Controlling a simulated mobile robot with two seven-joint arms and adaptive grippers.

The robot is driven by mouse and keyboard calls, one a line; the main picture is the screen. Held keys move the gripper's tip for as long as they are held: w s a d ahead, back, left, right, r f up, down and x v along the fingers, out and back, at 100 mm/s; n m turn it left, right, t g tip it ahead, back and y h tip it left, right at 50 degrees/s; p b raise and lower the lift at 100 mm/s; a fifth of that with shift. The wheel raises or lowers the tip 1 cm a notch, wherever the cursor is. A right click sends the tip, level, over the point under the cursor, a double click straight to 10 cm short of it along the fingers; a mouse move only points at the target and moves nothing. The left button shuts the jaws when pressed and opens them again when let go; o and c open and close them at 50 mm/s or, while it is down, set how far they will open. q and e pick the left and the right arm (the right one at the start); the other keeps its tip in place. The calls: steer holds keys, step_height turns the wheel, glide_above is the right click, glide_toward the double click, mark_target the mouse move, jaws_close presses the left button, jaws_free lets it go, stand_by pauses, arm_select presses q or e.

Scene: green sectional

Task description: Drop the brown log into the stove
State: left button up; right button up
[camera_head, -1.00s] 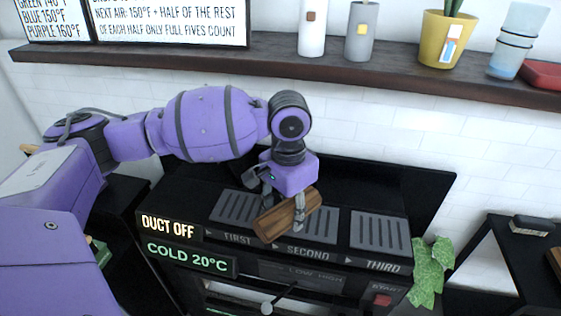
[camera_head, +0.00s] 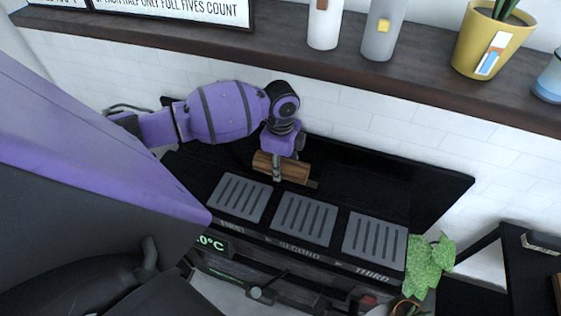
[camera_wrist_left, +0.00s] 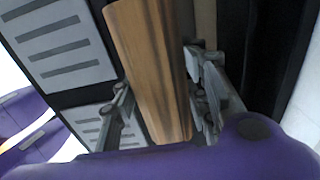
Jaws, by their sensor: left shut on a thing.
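The brown log (camera_head: 292,168) is held in my left gripper (camera_head: 277,172), above the black top behind the grates. In the left wrist view the log (camera_wrist_left: 148,65) lies between the two fingers of the left gripper (camera_wrist_left: 160,105). The black stove (camera_head: 400,198) carries three grey slotted grates: FIRST (camera_head: 238,198), SECOND (camera_head: 304,219) and THIRD (camera_head: 375,240). A slim gap shows by the log's right end, partly hidden. The stove's sign reads partly "0°C" (camera_head: 211,243); my arm hides the rest. My right gripper is not in view.
A dark wooden shelf (camera_head: 420,98) runs along the white tiled wall above, with a white canister (camera_head: 325,24), a grey canister (camera_head: 383,30) and a yellow plant pot (camera_head: 495,45). A leafy plant (camera_head: 428,264) stands by the stove's right front corner.

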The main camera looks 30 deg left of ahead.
arm_select(q)
steer(key=w+a+f+b, duration=0.1)
steer(key=w+f+b, duration=0.1)
steer(key=w+f, duration=0.4)
steer(key=shift+w+a, duration=0.25)
steer(key=shift+w, duration=0.1)
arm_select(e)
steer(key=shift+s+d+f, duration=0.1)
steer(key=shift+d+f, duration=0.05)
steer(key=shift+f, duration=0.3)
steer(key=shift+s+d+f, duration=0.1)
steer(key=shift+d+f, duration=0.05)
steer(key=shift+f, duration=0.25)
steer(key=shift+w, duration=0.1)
arm_select(q)
steer(key=o, duration=1.5)
